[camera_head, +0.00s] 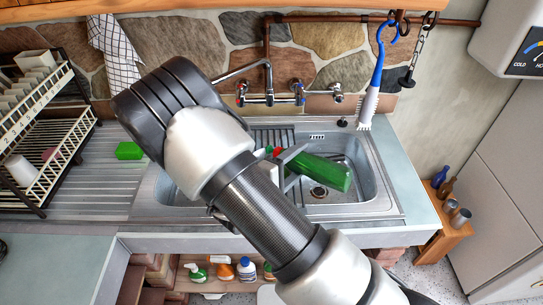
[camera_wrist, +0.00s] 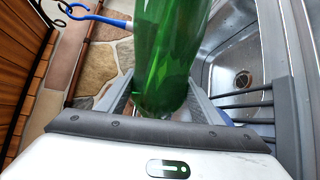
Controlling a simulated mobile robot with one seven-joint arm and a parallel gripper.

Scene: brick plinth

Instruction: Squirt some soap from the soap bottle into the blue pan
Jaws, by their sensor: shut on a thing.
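A translucent green bottle (camera_head: 322,171) is in my gripper (camera_head: 288,166), lying tilted on its side above the sink (camera_head: 376,205). A small red part shows at its left end in the head view. In the wrist view the bottle (camera_wrist: 170,45) stands between the two fingers of my gripper (camera_wrist: 160,98), which are shut on it.
A green sponge (camera_head: 129,150) lies on the drainboard, beside a dish rack (camera_head: 35,130). Taps (camera_head: 298,94) stand behind the sink, and a blue-handled brush (camera_head: 373,85) hangs at its back right. Several bottles, one a green pump bottle (camera_head: 196,272), stand on a shelf below.

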